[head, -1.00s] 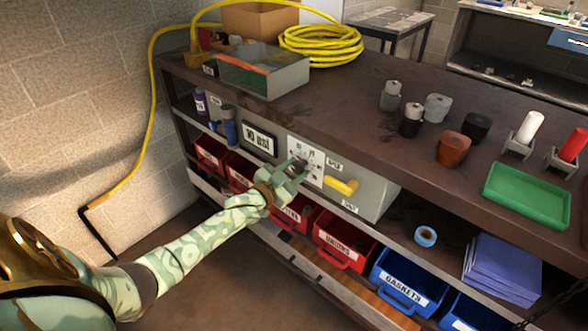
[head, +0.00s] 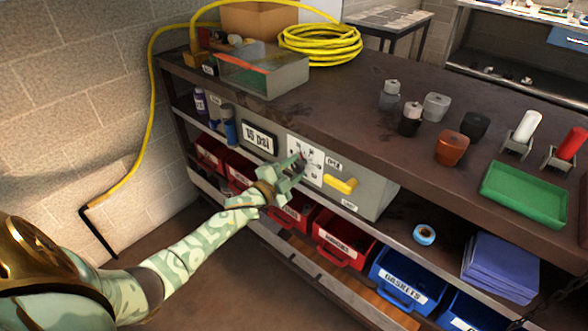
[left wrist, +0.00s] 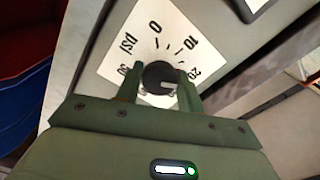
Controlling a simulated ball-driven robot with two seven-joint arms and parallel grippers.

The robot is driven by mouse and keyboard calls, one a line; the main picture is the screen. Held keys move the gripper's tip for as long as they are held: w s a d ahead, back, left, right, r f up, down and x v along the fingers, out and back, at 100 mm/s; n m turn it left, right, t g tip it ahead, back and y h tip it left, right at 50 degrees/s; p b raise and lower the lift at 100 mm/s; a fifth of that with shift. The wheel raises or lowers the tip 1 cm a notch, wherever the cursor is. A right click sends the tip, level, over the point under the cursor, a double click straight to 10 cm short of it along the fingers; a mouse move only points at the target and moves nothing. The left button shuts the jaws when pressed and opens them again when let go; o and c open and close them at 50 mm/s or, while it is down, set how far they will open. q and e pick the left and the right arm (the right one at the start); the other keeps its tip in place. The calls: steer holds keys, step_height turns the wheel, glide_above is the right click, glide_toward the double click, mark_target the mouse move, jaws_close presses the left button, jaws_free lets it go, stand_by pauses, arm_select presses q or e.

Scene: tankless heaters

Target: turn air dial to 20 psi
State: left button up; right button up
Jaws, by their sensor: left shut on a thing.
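The air dial is a dark round knob (left wrist: 160,76) on a white plate marked 0, 10, 20, 30 and PSI; the plate (head: 317,172) also shows on the grey box in the head view. My left gripper (head: 297,170) is shut on the knob. In the left wrist view its green fingers (left wrist: 158,88) sit on either side of the knob. The knob's white line points right in that view. A display (head: 259,137) left of the dial appears to read 15 psi, in small, slightly blurred digits. My right gripper is not in view.
A yellow lever (head: 341,185) sticks out just right of the dial. The workbench top (head: 345,115) overhangs the box. Red bins (head: 341,243) and a blue gaskets bin (head: 400,279) stand below. A yellow hose coil (head: 320,45) lies on top.

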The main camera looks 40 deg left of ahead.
arm_select(q)
steer(key=shift+f, duration=0.1)
stand_by(0.4)
steer(key=o, duration=1)
steer(key=s+p, duration=0.1)
steer(key=s, duration=0.4)
steer(key=s+a+p, duration=0.1)
steer(key=s+p, duration=0.1)
steer(key=s, duration=0.4)
steer(key=s+p, duration=0.1)
steer(key=s, duration=0.4)
steer(key=shift+s+a, duration=0.15)
steer(key=shift+s, duration=0.05)
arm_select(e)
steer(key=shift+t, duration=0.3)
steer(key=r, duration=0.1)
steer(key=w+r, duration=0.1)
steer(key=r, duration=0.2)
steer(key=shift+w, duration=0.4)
